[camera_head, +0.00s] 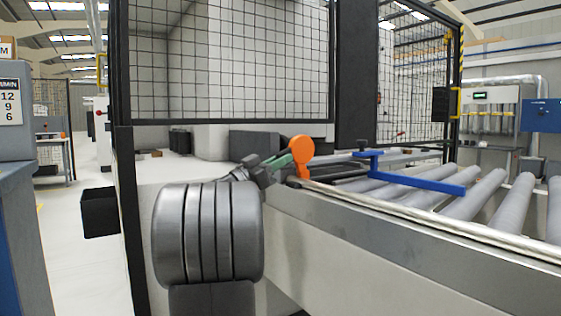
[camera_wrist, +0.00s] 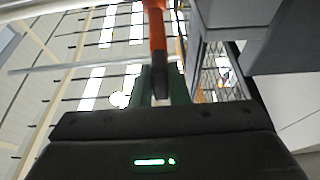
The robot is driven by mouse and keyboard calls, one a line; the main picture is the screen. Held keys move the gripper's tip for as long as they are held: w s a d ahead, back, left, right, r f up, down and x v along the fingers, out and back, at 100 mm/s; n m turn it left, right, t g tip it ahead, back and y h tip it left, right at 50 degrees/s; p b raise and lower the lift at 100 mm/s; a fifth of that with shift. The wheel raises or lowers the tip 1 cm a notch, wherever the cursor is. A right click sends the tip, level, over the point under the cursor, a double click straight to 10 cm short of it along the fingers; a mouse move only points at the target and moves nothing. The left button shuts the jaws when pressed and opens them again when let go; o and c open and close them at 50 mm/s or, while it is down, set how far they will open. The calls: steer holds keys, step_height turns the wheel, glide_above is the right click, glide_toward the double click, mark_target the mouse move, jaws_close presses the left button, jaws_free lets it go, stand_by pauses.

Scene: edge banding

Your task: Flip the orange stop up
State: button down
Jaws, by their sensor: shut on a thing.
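The orange stop (camera_head: 301,152) stands near the left end of the roller conveyor, at its near rail, in the head view. Its round disc is at the top and its narrow stem runs down to the rail, so it looks about upright. My gripper (camera_head: 286,159), with green fingers, reaches it from the left and is shut on it. In the wrist view the orange stop (camera_wrist: 157,35) runs down between the green fingers of my gripper (camera_wrist: 161,84). The stop's hinge is not clear in either view.
A blue bar (camera_head: 415,177) reaches over the conveyor rollers (camera_head: 475,193) just right of the stop. A black mesh fence (camera_head: 230,70) stands behind. A long pale rail (camera_head: 400,215) edges the conveyor. A dark box (camera_head: 100,212) is at the left.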

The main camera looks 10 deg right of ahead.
steer(key=c, duration=1.4)
jaws_free()
steer(key=shift+a, duration=0.1)
steer(key=p+v, duration=0.2)
steer(key=v, duration=1.1)
steer(key=shift+a+f, duration=0.25)
steer(key=shift+a, duration=0.05)
steer(key=shift+s, duration=0.1)
steer(key=b+x, duration=0.2)
steer(key=x, duration=1.2)
steer(key=shift+s, duration=0.1)
steer(key=shift+a, duration=0.15)
